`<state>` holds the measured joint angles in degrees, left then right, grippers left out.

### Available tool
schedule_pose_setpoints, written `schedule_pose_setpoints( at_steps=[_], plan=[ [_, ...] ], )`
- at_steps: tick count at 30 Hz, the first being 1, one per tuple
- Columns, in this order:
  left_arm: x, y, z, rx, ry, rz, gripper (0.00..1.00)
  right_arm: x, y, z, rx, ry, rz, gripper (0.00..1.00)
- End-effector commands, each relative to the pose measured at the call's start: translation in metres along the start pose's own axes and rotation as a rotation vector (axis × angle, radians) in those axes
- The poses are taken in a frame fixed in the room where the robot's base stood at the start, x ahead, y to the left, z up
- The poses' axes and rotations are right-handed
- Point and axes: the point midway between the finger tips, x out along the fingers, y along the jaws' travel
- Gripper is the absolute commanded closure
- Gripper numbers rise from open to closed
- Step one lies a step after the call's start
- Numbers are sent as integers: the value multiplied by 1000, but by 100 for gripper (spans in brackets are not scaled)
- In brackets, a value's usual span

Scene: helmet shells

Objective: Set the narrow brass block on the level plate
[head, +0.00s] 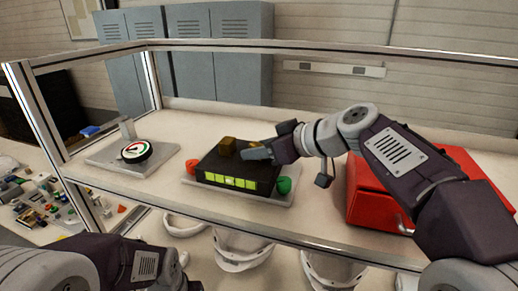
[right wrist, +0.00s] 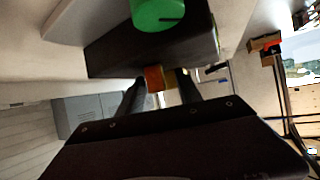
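Two small brass blocks, or one block showing two parts, sit on top of a black box (head: 238,170) with a lit yellow-green front; the darker brass piece (head: 227,147) is clearest. My right gripper (head: 256,153) is low over the box top, just right of the brass. In the right wrist view my fingers (right wrist: 160,88) are spread, with an orange-brown and brass block (right wrist: 154,77) between or just beyond their tips; contact is unclear. A grey plate (head: 190,181) lies under the box. Another grey plate (head: 105,157) at left bears a round dial (head: 137,151). My left gripper is out of sight; only its arm shows.
A red knob (head: 192,167) and a green knob (head: 284,185) flank the box. A red case (head: 365,190) stands at right. A metal frame rail (head: 240,231) crosses the front, with white helmet shells (head: 242,250) below. The table behind the box is clear.

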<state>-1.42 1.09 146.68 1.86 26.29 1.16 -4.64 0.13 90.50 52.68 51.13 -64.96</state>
Motion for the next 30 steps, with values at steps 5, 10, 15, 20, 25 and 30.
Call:
schedule_pose_setpoints(
  at_steps=[5,10,15,20,25,30],
  plan=[
    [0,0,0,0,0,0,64,0,0,0,0,0,0,58],
    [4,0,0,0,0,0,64,-11,1,0,0,3,3,58],
    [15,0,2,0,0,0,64,-46,2,1,0,4,6,58],
    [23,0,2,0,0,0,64,-82,2,0,0,3,7,58],
    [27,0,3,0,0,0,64,-110,2,-1,1,3,4,58],
    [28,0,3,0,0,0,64,-121,0,-1,0,0,1,58]
  ],
)
